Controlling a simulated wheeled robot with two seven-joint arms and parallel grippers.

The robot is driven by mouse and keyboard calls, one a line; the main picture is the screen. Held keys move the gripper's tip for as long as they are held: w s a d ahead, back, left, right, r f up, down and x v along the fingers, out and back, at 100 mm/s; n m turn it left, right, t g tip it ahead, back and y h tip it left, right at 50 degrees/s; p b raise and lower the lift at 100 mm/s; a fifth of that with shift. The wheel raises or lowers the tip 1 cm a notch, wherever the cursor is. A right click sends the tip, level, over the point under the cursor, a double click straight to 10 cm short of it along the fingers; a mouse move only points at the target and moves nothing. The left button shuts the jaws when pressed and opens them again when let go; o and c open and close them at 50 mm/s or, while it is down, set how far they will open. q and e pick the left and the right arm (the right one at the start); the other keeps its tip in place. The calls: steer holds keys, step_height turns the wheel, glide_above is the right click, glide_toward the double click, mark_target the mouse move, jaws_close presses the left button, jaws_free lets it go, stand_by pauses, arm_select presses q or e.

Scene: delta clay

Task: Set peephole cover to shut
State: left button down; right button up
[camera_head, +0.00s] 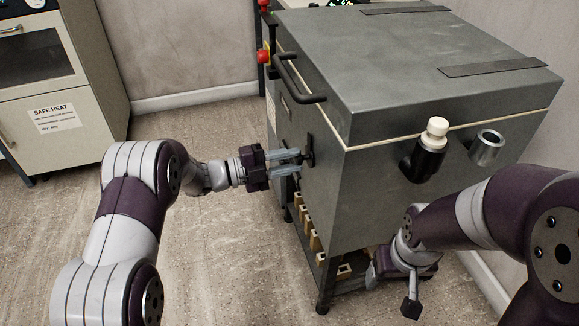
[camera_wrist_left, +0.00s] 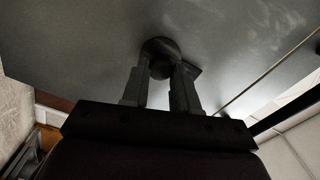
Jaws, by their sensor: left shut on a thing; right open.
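The grey kiln (camera_head: 430,80) stands in the middle right of the head view. A small dark fitting (camera_head: 308,152), which looks like the peephole cover, sits on its left-hand face. My left gripper (camera_head: 290,161) reaches it from the left, with its fingers on it. In the left wrist view the rounded dark cover (camera_wrist_left: 160,47) lies against the grey panel, and my left gripper's fingers (camera_wrist_left: 160,88) close on its lower part. The hole itself cannot be made out. My right gripper (camera_head: 400,272) is low at the kiln's near right corner, partly hidden by my right arm, away from the cover.
A black handle (camera_head: 297,84) projects above the cover. A black tube with a white plug (camera_head: 437,128) and an open metal tube (camera_head: 487,148) stick out of the near side. Small blocks (camera_head: 310,236) sit on a shelf underneath. The floor at left is clear.

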arm_select(q)
steer(key=shift+w+m, duration=0.15)
steer(key=shift+m, duration=0.35)
steer(key=c, duration=0.9)
jaws_free()
steer(key=shift+a, duration=0.1)
steer(key=p+v, duration=0.3)
steer(key=v, duration=0.9)
steer(key=shift+a, duration=0.3)
